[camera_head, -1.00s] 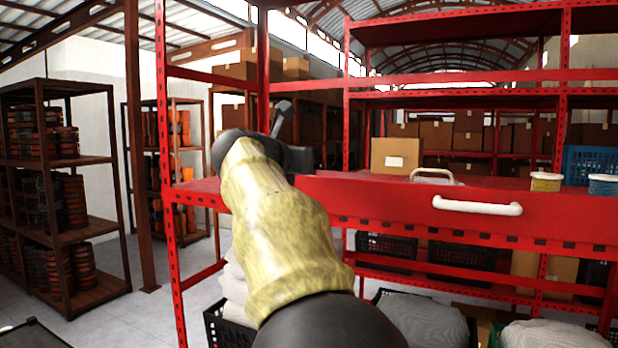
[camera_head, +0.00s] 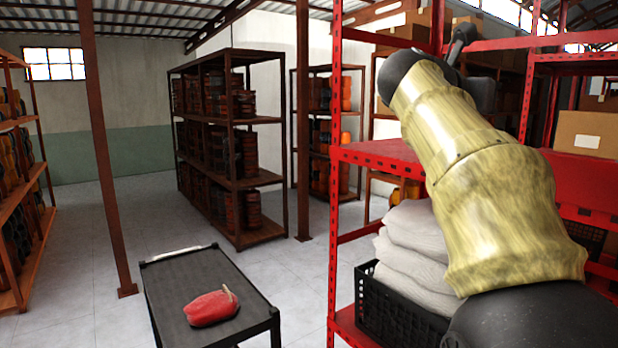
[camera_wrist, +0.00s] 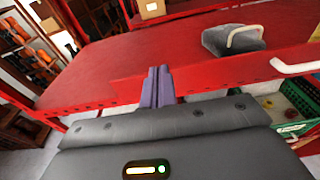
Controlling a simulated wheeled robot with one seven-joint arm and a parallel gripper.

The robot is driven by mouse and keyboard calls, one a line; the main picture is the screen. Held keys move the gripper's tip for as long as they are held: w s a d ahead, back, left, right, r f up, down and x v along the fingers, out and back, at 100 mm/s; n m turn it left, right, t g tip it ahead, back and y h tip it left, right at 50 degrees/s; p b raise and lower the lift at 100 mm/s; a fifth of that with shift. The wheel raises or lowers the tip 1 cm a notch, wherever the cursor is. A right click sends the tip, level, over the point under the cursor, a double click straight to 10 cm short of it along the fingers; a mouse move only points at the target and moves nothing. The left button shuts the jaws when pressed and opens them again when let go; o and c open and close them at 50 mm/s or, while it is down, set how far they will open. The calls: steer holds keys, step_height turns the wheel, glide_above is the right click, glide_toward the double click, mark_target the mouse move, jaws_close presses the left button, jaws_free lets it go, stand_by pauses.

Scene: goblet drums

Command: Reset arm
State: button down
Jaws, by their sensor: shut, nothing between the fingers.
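My gripper's two purple fingers (camera_wrist: 157,87) are together and empty in the wrist view. They are over the front edge of a red shelf surface (camera_wrist: 130,50), and I cannot tell whether they touch it. In the head view my arm rises from the lower right, bent up and to the left. Its end is near the red rack (camera_head: 375,155), and the fingers are hidden there.
A grey object with a pale handle (camera_wrist: 230,42) is on the red surface. A black cart (camera_head: 170,268) carrying a red bag (camera_head: 211,307) stands at front left. White sacks (camera_head: 410,260) fill a black crate low in the rack. Grey floor lies open between cart and shelves.

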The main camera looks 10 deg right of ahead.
steer(key=w+a+f+n+t+y, duration=0.1)
steer(key=w+a+f+n+t, duration=0.3)
steer(key=n, duration=0.4)
steer(key=w+a+f+n+t+y, duration=0.1)
steer(key=w+a+f+n+t, duration=0.15)
steer(key=w+f+n, duration=0.4)
steer(key=w+a+f+n+t+y, duration=0.1)
steer(key=a+f+n+y, duration=0.35)
steer(key=f+n, duration=0.35)
steer(key=w+a+f+n+t+y, duration=0.1)
steer(key=w+a+f+n+y, duration=0.1)
steer(key=a+f+n+y, duration=0.45)
steer(key=s+a+f+n+g+y, duration=0.1)
steer(key=s+a+f+n+g, duration=0.3)
steer(key=f, duration=0.5)
steer(key=s+a+f+n+g+y+b, duration=0.1)
steer(key=s+f+n+g, duration=0.1)
steer(key=s+f+n, duration=0.5)
steer(key=s+a+f+n+g+y, duration=0.1)
steer(key=s+a+f+n+g, duration=0.3)
steer(key=f, duration=0.6)
steer(key=s+d+f+n+g, duration=0.1)
steer(key=s+f+n, duration=0.4)
steer(key=s, duration=0.5)
step_height(320, 180, down, 2)
steer(key=shift+s+f+g+h, duration=0.15)
steer(key=shift+g+h, duration=0.25)
steer(key=shift+g, duration=0.45)
